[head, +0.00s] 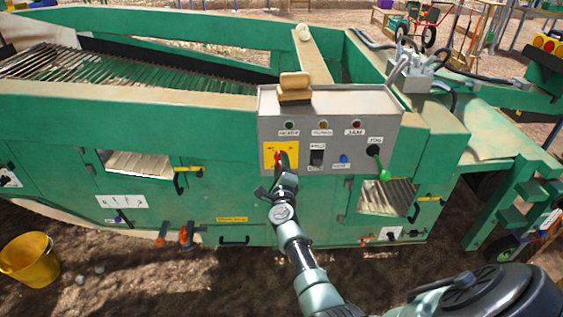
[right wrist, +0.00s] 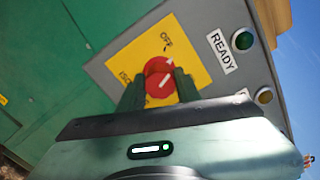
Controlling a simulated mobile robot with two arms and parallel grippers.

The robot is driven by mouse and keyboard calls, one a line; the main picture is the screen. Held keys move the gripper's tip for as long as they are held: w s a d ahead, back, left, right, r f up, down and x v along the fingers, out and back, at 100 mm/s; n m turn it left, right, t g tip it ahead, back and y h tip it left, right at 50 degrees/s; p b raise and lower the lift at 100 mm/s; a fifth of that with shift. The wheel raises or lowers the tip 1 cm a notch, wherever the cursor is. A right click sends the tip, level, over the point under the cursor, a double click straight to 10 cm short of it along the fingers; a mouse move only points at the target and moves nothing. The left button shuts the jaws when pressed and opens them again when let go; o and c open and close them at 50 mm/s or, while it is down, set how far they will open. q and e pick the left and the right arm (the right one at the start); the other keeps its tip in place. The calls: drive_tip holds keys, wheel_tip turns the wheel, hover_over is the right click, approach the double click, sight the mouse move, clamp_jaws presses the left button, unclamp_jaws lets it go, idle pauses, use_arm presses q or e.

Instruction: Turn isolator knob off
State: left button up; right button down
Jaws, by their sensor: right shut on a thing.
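The isolator knob (right wrist: 159,78) is red with a white pointer line and sits on a yellow plate (right wrist: 190,45) marked OFF. The pointer slants up toward the upper right in the right wrist view, toward the side of the OFF label but not clearly in line with it. In the head view the yellow plate (head: 268,155) is at the left of the grey control panel (head: 350,107), with the knob (head: 278,156) partly covered. My right gripper (right wrist: 158,88) is shut on the knob, one finger on each side. My left gripper is not in view.
The panel also carries small indicator lights, a black switch (head: 317,157), a blue button (head: 344,159) and a JOG control (head: 373,150) with a green end hanging below. A wooden brush (head: 294,90) lies on its top edge. A yellow bucket (head: 30,259) stands on the ground at left.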

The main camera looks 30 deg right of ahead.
drive_tip(key=n+p, duration=0.1)
drive_tip(key=n, duration=0.3)
drive_tip(key=shift+f+n+p, duration=0.1)
drive_tip(key=shift+n+p, duration=0.25)
drive_tip(key=shift+n, duration=0.05)
idle(0.4)
drive_tip(key=c, duration=1)
unclamp_jaws()
drive_tip(key=shift+s, duration=0.1)
drive_tip(key=v, duration=0.7)
drive_tip(key=shift+s+a+p, duration=0.2)
drive_tip(key=shift+s+p, duration=0.1)
drive_tip(key=shift+p, duration=0.05)
